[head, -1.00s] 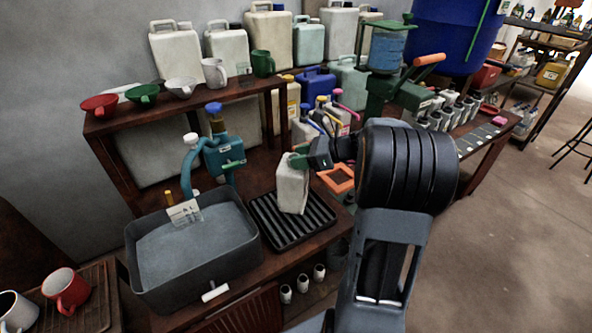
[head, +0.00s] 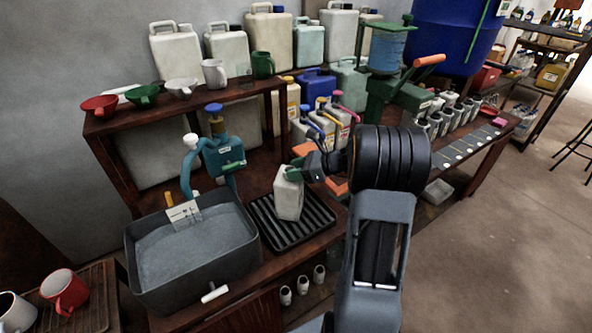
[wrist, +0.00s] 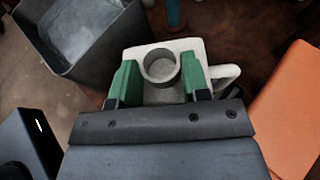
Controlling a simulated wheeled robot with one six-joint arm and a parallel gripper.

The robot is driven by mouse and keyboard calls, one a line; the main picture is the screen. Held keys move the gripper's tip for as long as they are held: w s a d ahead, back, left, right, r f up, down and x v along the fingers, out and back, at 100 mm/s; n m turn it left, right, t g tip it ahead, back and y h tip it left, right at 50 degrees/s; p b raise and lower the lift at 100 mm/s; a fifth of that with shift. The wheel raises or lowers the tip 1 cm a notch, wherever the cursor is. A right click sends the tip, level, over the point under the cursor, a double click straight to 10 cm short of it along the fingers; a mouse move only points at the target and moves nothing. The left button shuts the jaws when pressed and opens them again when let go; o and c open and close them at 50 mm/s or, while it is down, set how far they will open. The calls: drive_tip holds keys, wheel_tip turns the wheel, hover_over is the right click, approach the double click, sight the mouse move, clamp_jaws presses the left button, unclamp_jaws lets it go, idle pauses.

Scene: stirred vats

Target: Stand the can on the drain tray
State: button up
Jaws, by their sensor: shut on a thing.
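The can (head: 289,198) is pale grey-white with a handle and a round neck. In the head view it is upright or nearly so over the black ribbed drain tray (head: 322,229). Whether its base touches the ribs I cannot tell. My gripper (head: 293,173) is shut on the can near its top, reaching in from the right. In the wrist view the green fingers of my gripper (wrist: 160,84) sit on either side of the can's round neck (wrist: 160,66). The can's handle (wrist: 223,73) sticks out to the right there. The can hides part of the tray.
A dark grey basin (head: 190,279) stands just left of the tray. A teal pump (head: 222,155) with a blue knob rises behind it. Several pump bottles (head: 318,125) stand behind my gripper. A shelf (head: 185,110) holds funnels and mugs above. The tray's ribs are otherwise bare.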

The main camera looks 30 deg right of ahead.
drive_tip(key=shift+f, duration=0.2)
drive_tip(key=o, duration=1.2)
